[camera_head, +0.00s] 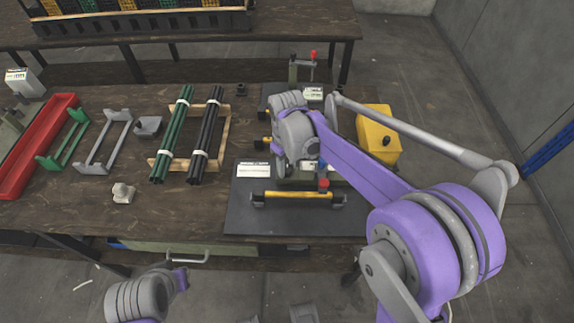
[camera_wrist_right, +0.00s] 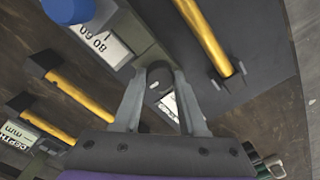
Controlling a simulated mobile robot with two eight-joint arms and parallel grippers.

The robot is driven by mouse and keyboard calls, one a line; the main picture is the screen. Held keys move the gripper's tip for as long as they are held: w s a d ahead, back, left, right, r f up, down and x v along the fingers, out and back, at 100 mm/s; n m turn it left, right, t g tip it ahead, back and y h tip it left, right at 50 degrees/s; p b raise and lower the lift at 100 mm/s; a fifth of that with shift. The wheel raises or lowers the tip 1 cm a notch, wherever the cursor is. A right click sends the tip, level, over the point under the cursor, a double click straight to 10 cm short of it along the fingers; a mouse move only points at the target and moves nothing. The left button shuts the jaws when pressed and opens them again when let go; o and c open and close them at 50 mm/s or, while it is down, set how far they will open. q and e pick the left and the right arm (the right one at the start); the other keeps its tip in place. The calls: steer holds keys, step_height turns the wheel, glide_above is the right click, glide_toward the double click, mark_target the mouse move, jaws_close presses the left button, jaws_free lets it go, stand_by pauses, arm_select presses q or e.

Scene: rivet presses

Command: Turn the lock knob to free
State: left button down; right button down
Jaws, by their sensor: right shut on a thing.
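In the right wrist view, the two fingers of my right gripper (camera_wrist_right: 160,88) close around a dark grey round knob (camera_wrist_right: 158,74) on the press body (camera_wrist_right: 135,22). A small light mark shows on the knob. The fingers hide its sides, and I cannot read which way it is set. In the head view, my right gripper (camera_head: 281,170) reaches down over the press on the dark mat (camera_head: 236,212); the arm hides the knob there. Part of my left arm shows at the bottom left, but its fingers are not visible.
A blue knob (camera_wrist_right: 68,8) and a scale label (camera_wrist_right: 100,42) sit near my fingers. Yellow bars (camera_wrist_right: 205,35) lie close by. The head view shows a red-topped lever (camera_head: 323,184), a yellow box (camera_head: 379,137), bundled rods (camera_head: 206,135) and a red tray (camera_head: 38,145).

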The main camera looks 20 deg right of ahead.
mark_target(287, 168)
stand_by(0.5)
steer(key=shift+c, duration=2.3)
jaws_free()
steer(key=shift+r, duration=0.15)
step_height(287, 168, up, 11)
steer(key=p, duration=0.1)
steer(key=shift+f, duration=0.2)
steer(key=s+d+f+m+t+p, duration=0.1)
steer(key=s+d+m+t+p, duration=0.1)
steer(key=s, duration=0.8)
steer(key=s+d+m+t+p, duration=0.2)
steer(key=s+m+t+p, duration=0.1)
steer(key=s, duration=0.8)
steer(key=shift+d+f+m+p, duration=0.35)
steer(key=shift+f+m+p, duration=0.05)
steer(key=shift+p, duration=0.05)
